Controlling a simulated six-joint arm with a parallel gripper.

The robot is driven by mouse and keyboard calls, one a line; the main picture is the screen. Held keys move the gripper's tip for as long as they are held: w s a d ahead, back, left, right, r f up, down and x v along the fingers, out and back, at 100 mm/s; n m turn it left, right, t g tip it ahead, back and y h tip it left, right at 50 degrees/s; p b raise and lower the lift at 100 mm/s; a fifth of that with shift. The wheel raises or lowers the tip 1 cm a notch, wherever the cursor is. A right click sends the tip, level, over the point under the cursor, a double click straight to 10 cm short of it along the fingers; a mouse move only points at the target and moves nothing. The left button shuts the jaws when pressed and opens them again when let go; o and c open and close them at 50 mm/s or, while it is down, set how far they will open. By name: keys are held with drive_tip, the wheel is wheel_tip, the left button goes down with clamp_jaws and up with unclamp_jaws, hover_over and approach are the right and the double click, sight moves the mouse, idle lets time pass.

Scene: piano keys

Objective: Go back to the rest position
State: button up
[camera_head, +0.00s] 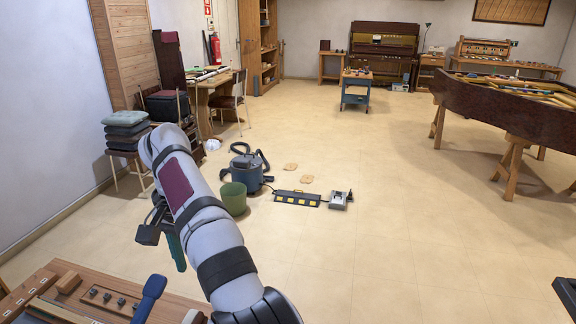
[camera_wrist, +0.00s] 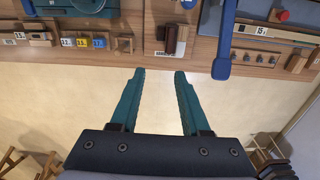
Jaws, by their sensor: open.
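My gripper (camera_wrist: 157,76) shows in the wrist view with two teal fingers spread apart and nothing between them. Its tips are in front of the edge of a wooden workbench (camera_wrist: 205,52). In the head view my arm reaches forward and left, bent at the elbow. One teal finger (camera_head: 176,252) shows beside the arm, and the rest of the gripper is largely hidden. The workbench (camera_head: 150,283) lies at the lower left of the head view.
A blue-handled tool (camera_wrist: 223,50) lies on the bench, near a small dark brown block (camera_wrist: 181,41). Stacked cushions (camera_head: 126,128) are at the left.

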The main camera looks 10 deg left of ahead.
drive_tip(key=s+d+r+m, duration=0.1)
drive_tip(key=s+d+r, duration=0.1)
drive_tip(key=d, duration=0.9)
drive_tip(key=s+d+r+m, duration=0.1)
drive_tip(key=s+d+r, duration=0.1)
drive_tip(key=d, duration=1)
drive_tip(key=s+d+f+m+y, duration=0.1)
drive_tip(key=s+d+f, duration=0.4)
drive_tip(key=s, duration=0.4)
drive_tip(key=s+d+f+m, duration=0.2)
drive_tip(key=s+d+f, duration=0.3)
drive_tip(key=s, duration=0.4)
drive_tip(key=shift+s+d+y, duration=0.2)
drive_tip(key=shift+d+y, duration=0.2)
drive_tip(key=shift+d, duration=0.15)
drive_tip(key=shift+f, duration=0.1)
